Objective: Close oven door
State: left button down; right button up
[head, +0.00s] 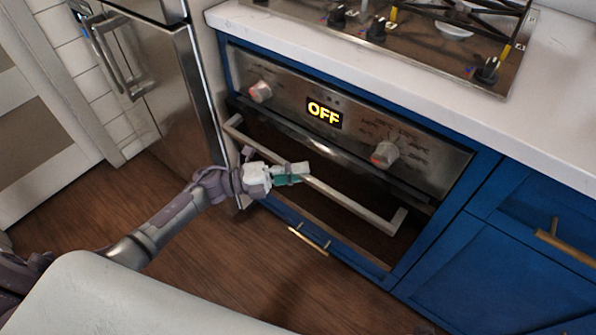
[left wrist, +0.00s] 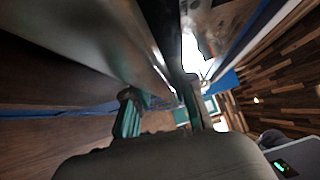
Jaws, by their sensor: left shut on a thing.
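The oven (head: 345,118) is built into blue cabinetry and has a steel control panel with an "OFF" display. Its dark glass door (head: 283,146) carries a long pale bar handle (head: 352,206). A dark band shows between the panel and the door's top edge; the door looks nearly upright, but I cannot tell exactly how far it stands open. My left gripper (head: 292,173) is shut on the handle near its middle, with teal finger pads around the bar. In the left wrist view, the gripper (left wrist: 163,112) shows its two fingers close to the oven front. My right gripper is out of view.
A steel fridge (head: 170,85) stands left of the oven. A white counter (head: 300,38) with a gas hob (head: 400,25) lies above it. A blue drawer with a brass pull (head: 308,240) is below, and blue cabinets (head: 480,270) are at right. Wooden floor (head: 130,205) is clear in front.

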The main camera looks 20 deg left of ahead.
aim_at(314, 158)
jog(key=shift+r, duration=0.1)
pick_arm(q)
jog(key=w, duration=0.2)
jog(key=w+d+r+p, duration=0.1)
jog(key=shift+w+d+n+y, duration=0.1)
jog(key=shift+w+n+y, duration=0.1)
jog(key=shift+n+y, duration=0.15)
jog(key=shift+w, duration=0.3)
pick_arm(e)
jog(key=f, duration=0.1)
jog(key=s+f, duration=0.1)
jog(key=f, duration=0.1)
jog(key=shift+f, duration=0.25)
pick_arm(q)
jog(key=c, duration=1.3)
grip_release()
jog(key=shift+r, duration=0.1)
jog(key=o, duration=0.3)
jog(key=shift+w+d, duration=0.15)
jog(key=shift+o, duration=0.2)
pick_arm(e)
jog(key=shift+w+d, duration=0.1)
